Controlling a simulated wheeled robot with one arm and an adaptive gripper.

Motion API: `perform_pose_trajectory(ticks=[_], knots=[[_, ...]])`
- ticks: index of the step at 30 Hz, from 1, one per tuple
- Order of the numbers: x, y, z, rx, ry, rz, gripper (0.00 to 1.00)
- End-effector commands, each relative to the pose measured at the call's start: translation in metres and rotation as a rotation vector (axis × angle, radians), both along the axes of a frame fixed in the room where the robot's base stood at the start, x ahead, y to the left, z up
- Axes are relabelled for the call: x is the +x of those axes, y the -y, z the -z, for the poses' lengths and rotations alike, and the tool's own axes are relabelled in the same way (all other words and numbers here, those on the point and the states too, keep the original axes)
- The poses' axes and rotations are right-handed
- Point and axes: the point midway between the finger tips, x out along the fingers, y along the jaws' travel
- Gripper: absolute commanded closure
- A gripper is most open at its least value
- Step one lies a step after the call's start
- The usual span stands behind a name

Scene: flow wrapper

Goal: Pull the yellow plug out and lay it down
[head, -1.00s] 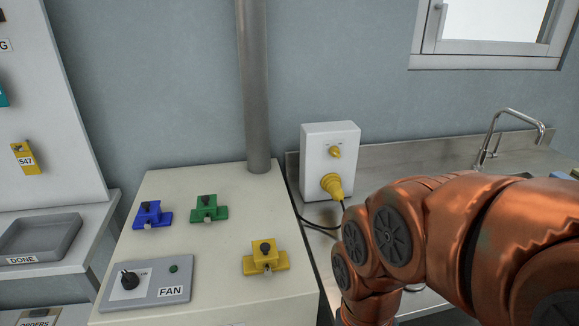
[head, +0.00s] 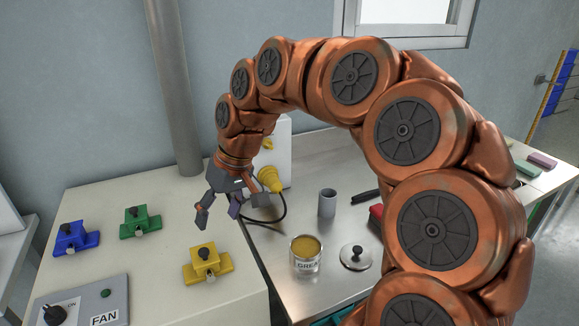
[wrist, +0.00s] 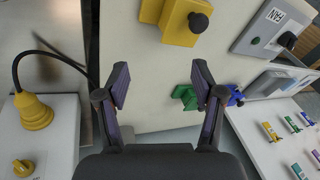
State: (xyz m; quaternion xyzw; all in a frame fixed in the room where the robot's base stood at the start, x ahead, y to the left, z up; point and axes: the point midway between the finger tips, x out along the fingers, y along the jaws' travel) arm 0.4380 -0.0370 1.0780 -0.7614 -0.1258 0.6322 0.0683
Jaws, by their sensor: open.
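The yellow plug (head: 270,179) sits in the front of a white wall box (head: 284,150), with a black cable curving down from it. It also shows at the left of the wrist view (wrist: 34,113), seated in the box (wrist: 62,135). My gripper (head: 218,212) hangs over the cream cabinet top, left of the plug and apart from it. In the wrist view its fingers (wrist: 161,78) are spread with nothing between them. My arm hides part of the box in the head view.
The cream cabinet (head: 130,192) bears blue (head: 75,237), green (head: 140,221) and yellow (head: 207,264) blocks with black knobs, and a FAN switch panel (head: 82,303). On the steel counter stand a grease tin (head: 305,254), a grey cup (head: 327,203) and a knobbed lid (head: 355,256).

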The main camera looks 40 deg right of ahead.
Motion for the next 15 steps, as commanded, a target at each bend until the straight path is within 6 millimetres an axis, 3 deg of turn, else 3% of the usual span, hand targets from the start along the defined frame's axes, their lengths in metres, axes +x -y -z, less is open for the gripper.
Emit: perform_pose_trajectory(ticks=[3, 7, 10, 15], knots=[[0.040, 0.039, -0.003, 0.046, 0.054, 0.061, 0.32], [0.074, 0.093, -0.001, 0.082, 0.107, 0.143, 0.32], [0.093, 0.139, 0.006, 0.101, 0.140, 0.216, 0.32], [0.107, 0.212, 0.024, 0.115, 0.174, 0.332, 0.32]])
